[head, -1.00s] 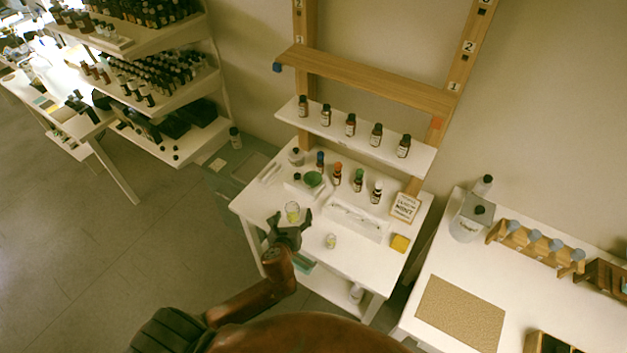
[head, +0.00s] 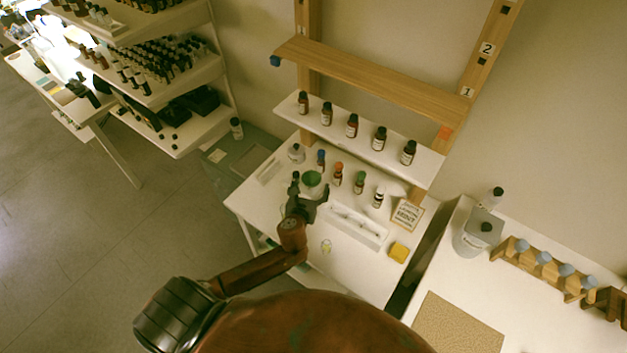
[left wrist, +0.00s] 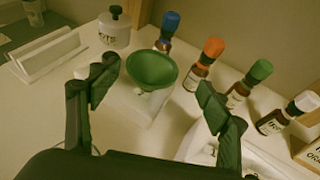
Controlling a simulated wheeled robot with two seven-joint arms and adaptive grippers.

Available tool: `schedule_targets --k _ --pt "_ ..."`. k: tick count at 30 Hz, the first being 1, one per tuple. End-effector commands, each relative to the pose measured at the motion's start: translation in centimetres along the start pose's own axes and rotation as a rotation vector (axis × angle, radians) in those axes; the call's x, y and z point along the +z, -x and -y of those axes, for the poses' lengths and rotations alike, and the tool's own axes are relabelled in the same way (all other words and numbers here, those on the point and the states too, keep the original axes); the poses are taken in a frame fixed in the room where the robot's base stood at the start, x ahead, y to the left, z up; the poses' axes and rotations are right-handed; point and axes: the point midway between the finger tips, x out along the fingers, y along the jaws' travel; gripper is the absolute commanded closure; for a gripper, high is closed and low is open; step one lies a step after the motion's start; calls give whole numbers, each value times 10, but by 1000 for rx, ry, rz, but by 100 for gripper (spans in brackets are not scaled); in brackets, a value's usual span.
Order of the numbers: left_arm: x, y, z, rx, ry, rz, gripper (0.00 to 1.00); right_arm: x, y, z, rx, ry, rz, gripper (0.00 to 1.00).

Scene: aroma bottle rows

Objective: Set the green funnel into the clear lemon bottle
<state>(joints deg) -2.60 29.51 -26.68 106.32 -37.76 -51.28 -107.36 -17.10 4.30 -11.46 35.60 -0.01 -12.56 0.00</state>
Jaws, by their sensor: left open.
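The green funnel (head: 312,178) sits wide end up on a small white block (left wrist: 125,100) on the white table. It also shows in the left wrist view (left wrist: 152,70). My left gripper (head: 310,191) is open and empty, its two fingers spread just in front of the funnel, not touching it as far as I can tell. A small clear container with yellowish content (head: 326,246) stands on the table to the front right of the gripper. Its label is too small to read, so I cannot tell if it is the lemon bottle. My right gripper is not in view.
Brown bottles with blue (left wrist: 170,22), orange (left wrist: 212,48), green (left wrist: 260,70) and white (left wrist: 305,101) caps stand right of the funnel. A grey-white jar (left wrist: 114,30) is behind it. A white tray (head: 358,228), a sign (head: 407,214) and a yellow block (head: 399,252) lie rightward.

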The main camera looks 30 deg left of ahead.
Motion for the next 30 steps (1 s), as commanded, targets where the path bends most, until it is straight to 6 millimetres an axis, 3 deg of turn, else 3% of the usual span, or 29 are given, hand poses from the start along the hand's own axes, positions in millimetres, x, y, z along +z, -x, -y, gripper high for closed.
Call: schedule_targets --k 3,6,12,20,30 --pt "-2 -14 -6 5 2 -1 29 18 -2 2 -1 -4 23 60" --pt "-3 -29 -10 5 2 -1 29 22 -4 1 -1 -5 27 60" --pt "-2 -49 -9 2 2 -1 29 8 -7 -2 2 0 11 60" --pt "-2 -51 -7 0 1 -1 30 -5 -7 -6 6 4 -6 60" --pt "-2 -51 -7 -1 1 -1 53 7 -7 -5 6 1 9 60"
